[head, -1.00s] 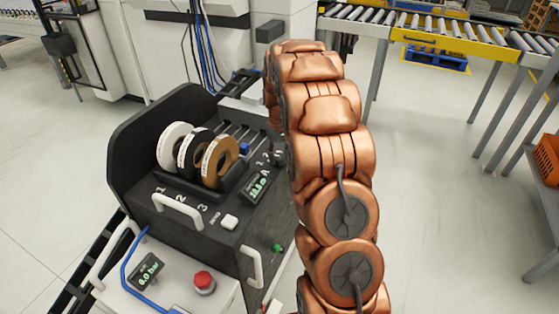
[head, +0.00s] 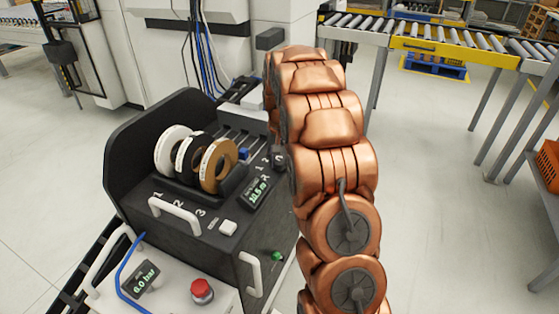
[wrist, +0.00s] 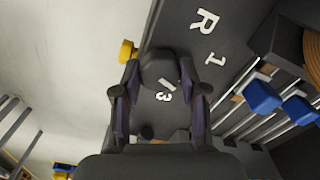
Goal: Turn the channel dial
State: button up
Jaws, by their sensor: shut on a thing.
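The channel dial (wrist: 158,68) is a dark round knob with a white mark, on the dark panel of the tape unit. In the wrist view my gripper (wrist: 160,78) has one finger on each side of the dial and is shut on it. A white 3 shows between the fingers, and a white 1 and R stand on the panel to the right. In the head view my copper arm hides most of the gripper and the dial area; white numerals (head: 262,163) show just left of it.
White, black and brown tape rolls (head: 217,165) stand in the unit (head: 124,150). A lit display (head: 258,192), a white button (head: 228,228) and a red button (head: 202,290) are nearby. Blue parts (wrist: 262,96) on rails lie right of the gripper. A yellow knob (wrist: 128,51) is close left.

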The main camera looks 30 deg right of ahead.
aim_at(279, 161)
jog(key=o, duration=1.1)
jog(key=shift+o, duration=0.2)
notch_tip(279, 161, up, 12)
dwell(0.6)
